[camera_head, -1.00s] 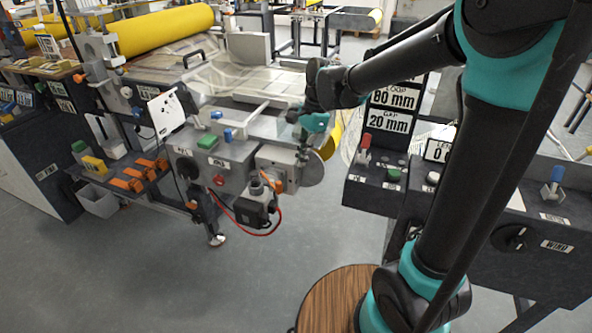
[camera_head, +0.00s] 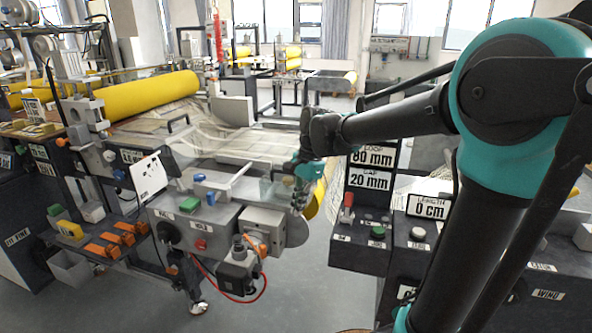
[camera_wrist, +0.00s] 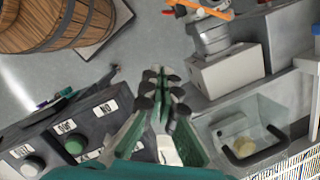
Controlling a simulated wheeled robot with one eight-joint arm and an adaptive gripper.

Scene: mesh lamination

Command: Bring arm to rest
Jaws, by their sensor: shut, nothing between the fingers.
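My gripper (camera_head: 301,205) hangs at the end of my black and teal arm in the head view, pointing down beside the right end of the laminating machine (camera_head: 222,222). Its black-tipped green fingers (camera_wrist: 161,80) are together and empty in the wrist view. The clear bin with a black handle (camera_wrist: 247,140) is to the right of the fingers there, and a panel with round buttons (camera_wrist: 72,140) is to the left. I cannot tell from the head view how close the fingers are to the machine.
A control console (camera_head: 362,225) with "80 mm" and "20 mm" displays stands just right of my gripper. A large yellow roll (camera_head: 150,95) lies at the back left. A wooden barrel (camera_wrist: 60,22) is on the floor. Grey floor is open in front of the machine.

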